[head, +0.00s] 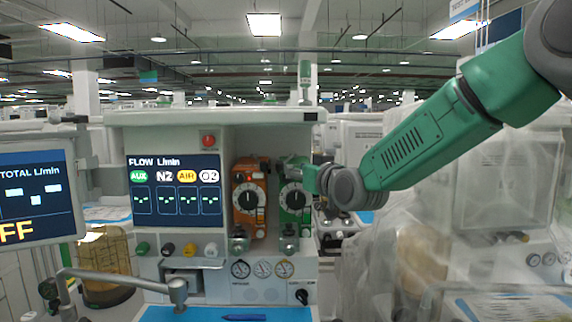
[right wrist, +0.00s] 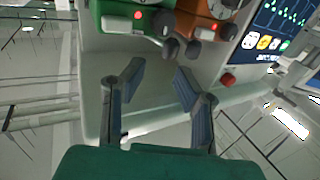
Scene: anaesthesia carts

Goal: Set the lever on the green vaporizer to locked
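The green vaporizer (head: 294,204) stands in the cart's bay, right of the orange vaporizer (head: 249,202). It has a round black dial with a white face. My right gripper (head: 293,165) is at its top, partly covering it. In the right wrist view, which looks tilted over, the green vaporizer (right wrist: 120,22) shows at the top left with a lit red light. Dark grey lever-like pieces (right wrist: 170,47) stick out beside it, just beyond the fingertips. My right gripper (right wrist: 160,75) is open, with nothing between its fingers. The lever's setting cannot be made out. My left gripper is not in view.
The orange vaporizer (right wrist: 203,20) is close beside the green one. A flow screen (head: 173,186) and a red button (head: 208,141) are to the left. The cart's top shelf (head: 215,117) overhangs the bay. A plastic-draped cart (head: 440,225) stands right.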

